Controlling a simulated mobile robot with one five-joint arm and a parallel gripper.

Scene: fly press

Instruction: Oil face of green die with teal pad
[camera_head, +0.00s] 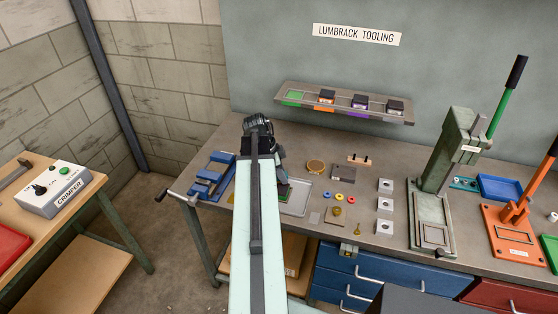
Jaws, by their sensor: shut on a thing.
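My gripper (281,172) hangs from the dark wrist at the end of my pale arm, and the arm hides most of it. It is shut on a small dark block with a green edge, which looks like the green die (284,188), over or at the left side of a clear grey tray on the bench. I cannot tell whether the block touches the tray. The die's face is not visible. The green slot (293,97) on the wall shelf is empty.
The shelf (345,115) holds orange, purple and black-marked dies. A blue vise (211,175) stands left of my arm. The tall green fly press (450,160) stands farther right.

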